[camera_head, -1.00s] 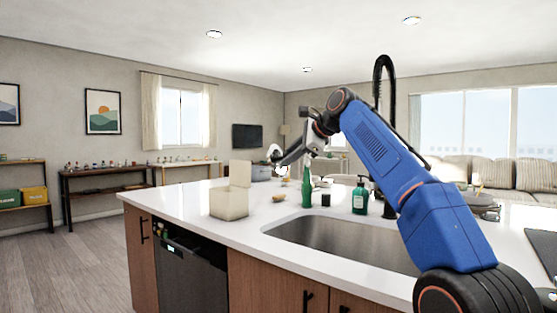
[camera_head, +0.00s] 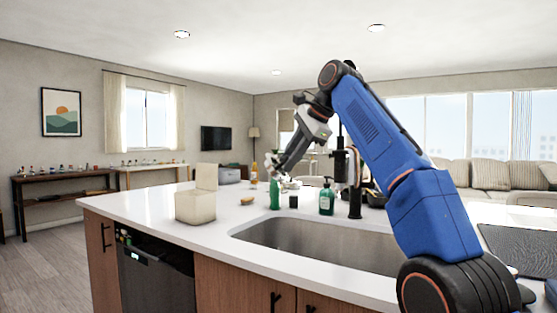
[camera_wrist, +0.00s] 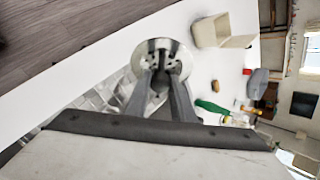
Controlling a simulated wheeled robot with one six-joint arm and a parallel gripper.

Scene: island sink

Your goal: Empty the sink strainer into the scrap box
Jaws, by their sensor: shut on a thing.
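My gripper (camera_wrist: 160,85) is shut on the round metal sink strainer (camera_wrist: 183,52), which sits between the fingertips in the wrist view. What lies inside the strainer is hard to make out. In the head view my gripper (camera_head: 276,170) is above the counter, in line with the green bottle; the strainer is not clear there. The scrap box (camera_head: 195,208) is a cream box with its lid raised, standing on the counter left of the sink. It also shows in the wrist view (camera_wrist: 207,33), apart from the strainer. The steel sink (camera_head: 300,240) is set in the counter.
A green bottle (camera_head: 274,196), a small dark jar (camera_head: 294,202) and a green soap dispenser (camera_head: 326,200) stand behind the sink. The dark faucet (camera_head: 355,190) rises beside my arm. The white counter (camera_head: 140,207) left of the box is clear.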

